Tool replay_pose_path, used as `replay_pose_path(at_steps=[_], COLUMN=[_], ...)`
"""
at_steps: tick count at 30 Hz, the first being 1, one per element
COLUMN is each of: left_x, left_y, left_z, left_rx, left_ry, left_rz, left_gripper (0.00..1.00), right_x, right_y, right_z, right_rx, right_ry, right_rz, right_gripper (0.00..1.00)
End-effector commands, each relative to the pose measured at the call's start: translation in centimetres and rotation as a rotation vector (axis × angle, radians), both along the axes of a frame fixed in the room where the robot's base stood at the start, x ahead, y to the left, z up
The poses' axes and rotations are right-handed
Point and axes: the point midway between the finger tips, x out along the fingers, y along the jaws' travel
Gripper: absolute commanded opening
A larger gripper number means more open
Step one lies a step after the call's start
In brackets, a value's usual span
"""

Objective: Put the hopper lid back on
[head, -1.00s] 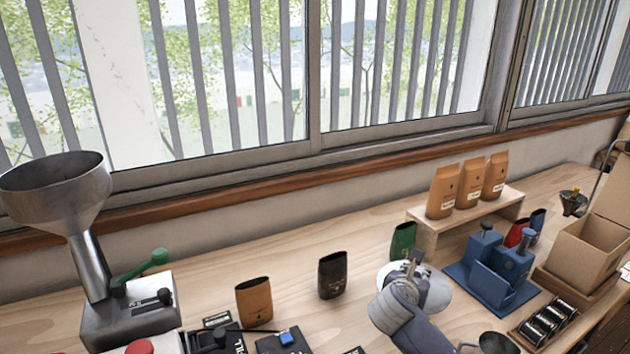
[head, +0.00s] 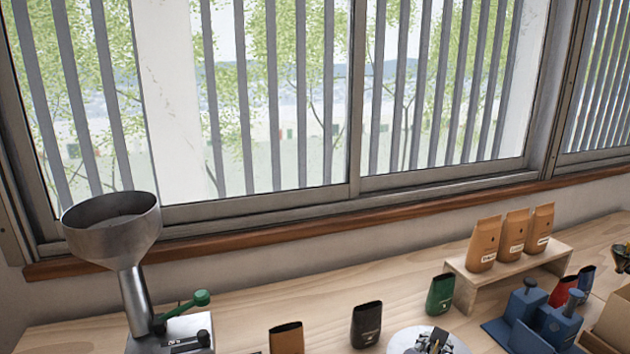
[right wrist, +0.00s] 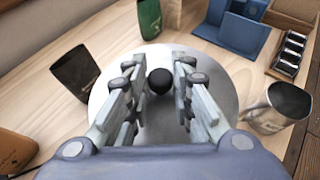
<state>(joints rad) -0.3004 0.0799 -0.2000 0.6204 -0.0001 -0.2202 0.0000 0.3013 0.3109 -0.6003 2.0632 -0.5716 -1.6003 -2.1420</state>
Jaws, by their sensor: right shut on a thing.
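The hopper lid is a round pale metal disc (head: 402,339) at the bottom edge of the head view, partly cut off. In the right wrist view the lid (right wrist: 224,92) lies beyond the fingers, with its black knob (right wrist: 159,81) between them. My right gripper (right wrist: 158,88) is shut on the knob. It also shows in the head view (head: 434,342), over the lid. The metal hopper (head: 112,232) is a wide funnel at the left, its top uncovered, on a grinder with a green-knobbed lever (head: 186,306). My left gripper is not in view.
An orange bag (head: 287,339), a black bag (head: 366,325) and a green bag (head: 440,293) stand along the counter between hopper and shelf. A wooden shelf (head: 468,285) holds orange bags. A metal pitcher (right wrist: 272,106) stands right of the lid. Windows line the back.

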Motion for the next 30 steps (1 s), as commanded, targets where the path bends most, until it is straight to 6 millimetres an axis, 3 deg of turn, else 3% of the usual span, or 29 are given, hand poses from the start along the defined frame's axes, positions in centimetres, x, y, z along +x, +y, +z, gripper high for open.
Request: replay_pose_path(at_steps=[6, 15, 25, 26, 30], left_x=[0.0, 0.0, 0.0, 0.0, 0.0], left_y=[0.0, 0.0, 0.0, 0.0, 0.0], left_z=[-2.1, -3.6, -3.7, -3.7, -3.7], left_rx=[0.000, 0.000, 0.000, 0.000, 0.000], left_ry=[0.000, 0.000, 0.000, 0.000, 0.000], left_rz=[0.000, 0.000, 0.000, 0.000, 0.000], left_gripper=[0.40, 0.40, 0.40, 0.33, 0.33], right_x=[-6.5, -13.0, -14.3, -14.2, -14.2], right_y=[3.2, 4.1, 4.0, 4.0, 4.0], right_z=[-0.5, 0.1, 0.3, 0.3, 0.3], right_rx=[0.006, 0.003, 0.003, 0.002, -0.001], right_ry=[-0.001, -0.001, 0.001, 0.001, -0.001], right_rz=[0.037, 0.035, 0.030, 0.030, 0.031], right_gripper=[0.00, 0.00, 0.00, 0.00, 0.00])
